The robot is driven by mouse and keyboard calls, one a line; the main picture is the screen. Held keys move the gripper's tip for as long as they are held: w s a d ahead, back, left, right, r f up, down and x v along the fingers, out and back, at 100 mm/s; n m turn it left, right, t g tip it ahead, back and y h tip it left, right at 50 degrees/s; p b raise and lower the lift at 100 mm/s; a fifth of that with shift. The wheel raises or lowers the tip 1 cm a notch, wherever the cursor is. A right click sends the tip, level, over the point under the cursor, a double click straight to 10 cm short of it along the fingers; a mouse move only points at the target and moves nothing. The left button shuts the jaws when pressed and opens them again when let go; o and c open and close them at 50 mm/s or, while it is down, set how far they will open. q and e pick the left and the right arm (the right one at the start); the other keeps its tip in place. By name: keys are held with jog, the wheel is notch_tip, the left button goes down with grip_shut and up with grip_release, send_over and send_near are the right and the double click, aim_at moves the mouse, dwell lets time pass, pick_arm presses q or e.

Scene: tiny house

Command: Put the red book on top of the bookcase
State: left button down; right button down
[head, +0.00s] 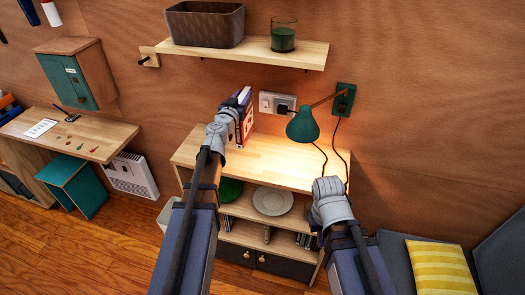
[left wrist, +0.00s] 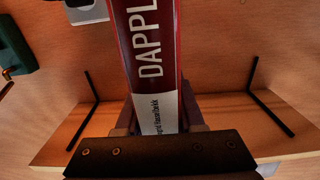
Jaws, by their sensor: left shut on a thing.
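The red book (head: 247,126) is upright at the back left of the bookcase top (head: 275,152). My left gripper (head: 229,127) is at its near side. In the left wrist view the red book (left wrist: 152,60) has a white-lettered spine and a white lower band. It lies between the two fingers, which are shut on it. Whether its bottom touches the bookcase top I cannot tell.
A green lamp (head: 303,124) reaches over the right of the bookcase top. A wall shelf (head: 250,51) with a basket (head: 205,24) and a green glass (head: 283,35) hangs above. The middle of the bookcase top is clear. Plates (head: 272,201) stand on a lower shelf.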

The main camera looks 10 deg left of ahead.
pick_arm(q)
jog(key=shift+f+b, duration=0.35)
jog(key=shift+b, duration=0.05)
notch_tip(320, 180, down, 6)
jog(key=b, duration=0.5)
jog(key=shift+r, duration=0.2)
jog(key=shift+b, duration=0.3)
notch_tip(320, 180, down, 4)
jog(key=b, duration=0.3)
jog(key=shift+r+b, duration=0.2)
jog(key=shift+b, duration=0.1)
jog(key=shift+f, duration=0.1)
jog(key=shift+f, duration=0.15)
jog(key=c, duration=0.5)
grip_release()
jog(key=shift+r, duration=0.2)
